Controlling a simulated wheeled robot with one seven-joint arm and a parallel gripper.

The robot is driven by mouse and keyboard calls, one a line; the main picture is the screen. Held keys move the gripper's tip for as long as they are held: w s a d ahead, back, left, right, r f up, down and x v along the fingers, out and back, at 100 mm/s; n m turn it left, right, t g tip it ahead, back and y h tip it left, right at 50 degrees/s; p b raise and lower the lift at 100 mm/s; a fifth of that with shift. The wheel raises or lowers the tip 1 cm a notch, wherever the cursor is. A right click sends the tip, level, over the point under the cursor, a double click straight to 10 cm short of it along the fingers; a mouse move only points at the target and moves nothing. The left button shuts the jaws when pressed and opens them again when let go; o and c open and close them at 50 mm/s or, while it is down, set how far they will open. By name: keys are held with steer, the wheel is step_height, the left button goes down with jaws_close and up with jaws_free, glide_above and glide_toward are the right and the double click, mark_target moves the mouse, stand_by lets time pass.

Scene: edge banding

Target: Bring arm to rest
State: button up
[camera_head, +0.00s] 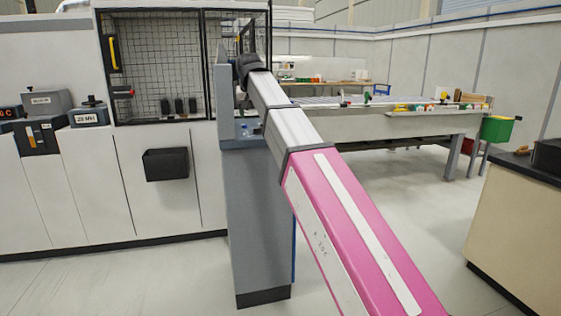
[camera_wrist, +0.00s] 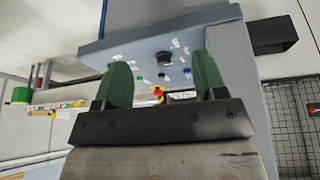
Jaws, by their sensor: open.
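My gripper (camera_wrist: 161,61) is open and empty in the wrist view, with two green fingers set wide apart. It points at a control panel (camera_wrist: 135,50) with labelled buttons, a black knob and a red-and-yellow button (camera_wrist: 158,92). The fingers overlap the panel in the picture; I cannot tell how far they are from it. In the head view my arm (camera_head: 320,160), white with a pink section, stretches out from the lower right to the top of a grey pedestal (camera_head: 258,220). There the gripper itself is hidden or too small to make out.
A white machine (camera_head: 90,190) with a mesh guard (camera_head: 160,65) and a black bin (camera_head: 166,164) stands left of the pedestal. A long table (camera_head: 400,126) and a green bin (camera_head: 497,129) are behind. A counter (camera_head: 520,220) stands right. Open floor (camera_head: 430,200) lies between.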

steer(key=s+d+f+g, duration=0.1)
steer(key=d+f, duration=0.4)
steer(key=f, duration=0.5)
steer(key=s+d+f, duration=0.1)
steer(key=d+f, duration=0.4)
steer(key=f, duration=0.5)
steer(key=d+f+g, duration=0.1)
steer(key=d+f, duration=0.4)
steer(key=f, duration=0.6)
steer(key=s+d+f+g, duration=0.1)
steer(key=s+d+f, duration=0.3)
steer(key=s+f, duration=0.2)
steer(key=s+d+f, duration=0.5)
steer(key=s+f, duration=0.1)
steer(key=f, duration=0.4)
steer(key=s+d+f+m+g, duration=0.1)
steer(key=s+d+f, duration=0.4)
steer(key=f, duration=0.4)
steer(key=shift+s+g, duration=0.3)
steer(key=shift+s, duration=0.45)
steer(key=shift+d, duration=0.1)
